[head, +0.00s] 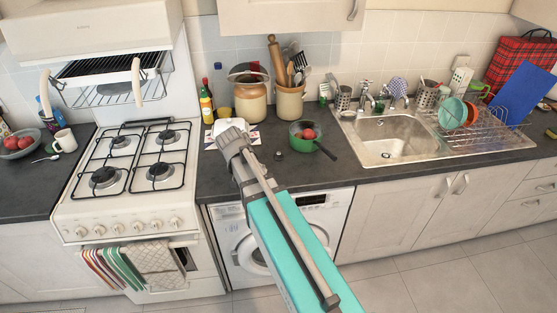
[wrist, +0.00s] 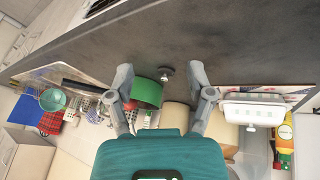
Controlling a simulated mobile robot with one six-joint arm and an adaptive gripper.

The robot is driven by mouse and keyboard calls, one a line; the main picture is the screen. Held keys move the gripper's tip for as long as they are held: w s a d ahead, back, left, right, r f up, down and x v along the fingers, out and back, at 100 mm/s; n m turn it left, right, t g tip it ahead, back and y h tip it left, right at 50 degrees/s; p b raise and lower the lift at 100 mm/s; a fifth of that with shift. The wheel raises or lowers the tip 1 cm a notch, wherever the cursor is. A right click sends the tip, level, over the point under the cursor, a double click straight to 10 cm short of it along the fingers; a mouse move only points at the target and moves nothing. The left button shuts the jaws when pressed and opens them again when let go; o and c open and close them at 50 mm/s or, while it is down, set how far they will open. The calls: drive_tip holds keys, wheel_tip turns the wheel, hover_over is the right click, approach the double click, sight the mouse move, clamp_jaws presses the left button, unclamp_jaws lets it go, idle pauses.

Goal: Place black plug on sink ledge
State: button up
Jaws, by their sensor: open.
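A small dark plug (head: 279,155) lies on the dark counter, left of the green pot in the head view. In the wrist view a small dark plug with a pale knob (wrist: 166,70) shows between my fingertips. My gripper (wrist: 161,72) is open and empty, its two grey fingers apart; I cannot tell its exact distance from the plug. In the head view my teal and grey arm crosses the middle, and the fingers cannot be made out. The steel sink (head: 385,133) is at the right, and its front ledge (head: 372,158) is bare.
The green pot (head: 304,134) holds red items, and its dark handle points toward the sink. A white dish (head: 222,127) stands left of the plug. The drying rack (head: 480,125) with dishes fills the drainer. The gas stove (head: 85,205) is at the left.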

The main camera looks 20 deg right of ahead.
drive_tip(key=w+d+r+m+t+h+b, duration=0.1)
drive_tip(key=w+d+m+h, duration=0.2)
drive_tip(key=w, duration=0.7)
drive_tip(key=d+m, duration=0.2)
drive_tip(key=shift+d+r+m+h+b, duration=0.15)
drive_tip(key=shift+r+m+h+b, duration=0.15)
drive_tip(key=shift+m+b, duration=0.1)
drive_tip(key=shift+f, duration=0.15)
drive_tip(key=b, duration=0.5)
approach(278, 153)
drive_tip(key=x, duration=0.2)
drive_tip(key=shift+s+d+f, duration=0.15)
drive_tip(key=shift+d+f, duration=0.05)
drive_tip(key=shift+f, duration=0.25)
drive_tip(key=shift+b+x, duration=0.55)
drive_tip(key=shift+x, duration=0.25)
drive_tip(key=shift+r, duration=0.15)
drive_tip(key=shift+d, duration=0.1)
